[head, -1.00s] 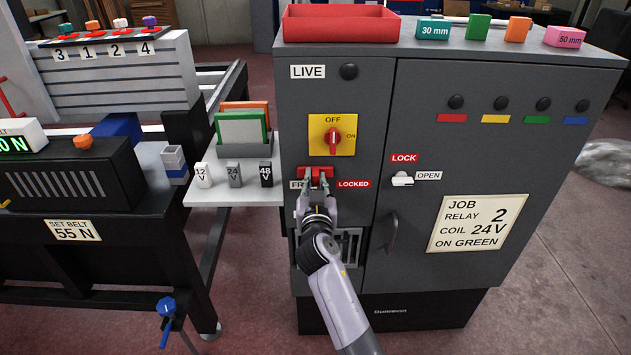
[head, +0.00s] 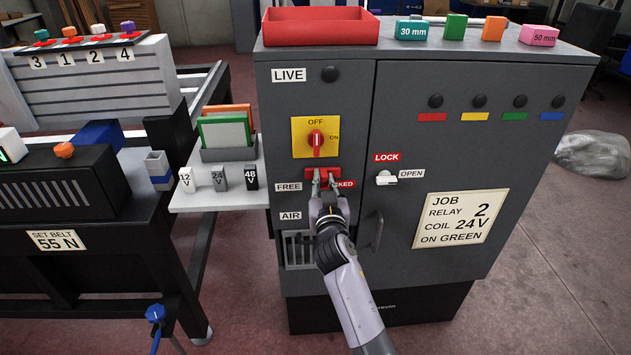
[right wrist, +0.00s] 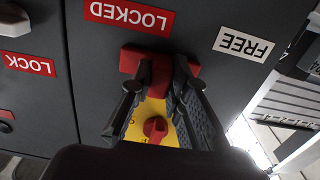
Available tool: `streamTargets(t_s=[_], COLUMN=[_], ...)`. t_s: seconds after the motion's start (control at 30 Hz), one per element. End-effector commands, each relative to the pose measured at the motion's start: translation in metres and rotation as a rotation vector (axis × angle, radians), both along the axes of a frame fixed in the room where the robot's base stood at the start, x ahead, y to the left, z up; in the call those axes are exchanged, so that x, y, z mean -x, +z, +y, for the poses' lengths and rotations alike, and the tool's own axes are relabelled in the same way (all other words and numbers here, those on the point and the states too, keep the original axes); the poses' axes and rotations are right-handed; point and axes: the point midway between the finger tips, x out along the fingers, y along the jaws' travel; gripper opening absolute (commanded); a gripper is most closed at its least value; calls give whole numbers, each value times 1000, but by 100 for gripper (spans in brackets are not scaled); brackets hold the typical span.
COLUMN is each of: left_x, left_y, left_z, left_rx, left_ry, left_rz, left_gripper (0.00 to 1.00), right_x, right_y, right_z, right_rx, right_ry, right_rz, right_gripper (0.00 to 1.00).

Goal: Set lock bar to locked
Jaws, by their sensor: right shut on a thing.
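The red lock bar (head: 311,173) is on the grey cabinet front, below the yellow switch plate. My right gripper (head: 324,182) is shut on it, its fingers reaching up from below. The FREE label (head: 288,187) is uncovered to the left. The LOCKED label (head: 347,184) is partly hidden behind the gripper. In the right wrist view, which is upside down, the red bar (right wrist: 130,61) shows on both sides of the fingers (right wrist: 160,72). There it sits near the LOCKED label (right wrist: 130,16) and apart from the FREE label (right wrist: 243,44). My left gripper is not in view.
The red rotary switch (head: 316,139) on its yellow plate is just above the bar. A white latch (head: 386,178) between LOCK and OPEN labels and a door handle (head: 376,230) are to the right. A shelf (head: 200,203) with small voltage blocks is at the left.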

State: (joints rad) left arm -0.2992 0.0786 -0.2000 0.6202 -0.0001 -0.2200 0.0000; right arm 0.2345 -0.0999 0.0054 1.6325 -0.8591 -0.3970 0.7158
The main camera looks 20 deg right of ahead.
Motion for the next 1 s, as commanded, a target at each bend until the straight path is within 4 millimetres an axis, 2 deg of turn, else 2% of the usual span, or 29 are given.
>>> streamTargets(t_s=[0.1,0.13,0.43,0.77,0.87,1.0], left_x=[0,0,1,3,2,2], left_y=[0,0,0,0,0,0], left_z=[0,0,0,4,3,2], left_rx=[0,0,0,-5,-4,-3], left_ry=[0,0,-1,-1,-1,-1], left_rz=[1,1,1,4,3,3], left_gripper=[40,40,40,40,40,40], right_x=[0,0,0,2,12,35], right_y=[1,1,1,0,-1,-1], right_z=[0,1,1,2,5,11], right_rx=[1,1,1,-1,-2,-3], right_ry=[0,0,1,1,1,0], right_rz=[-3,-3,-2,0,0,1], right_gripper=[0,17,37,37,37,37])
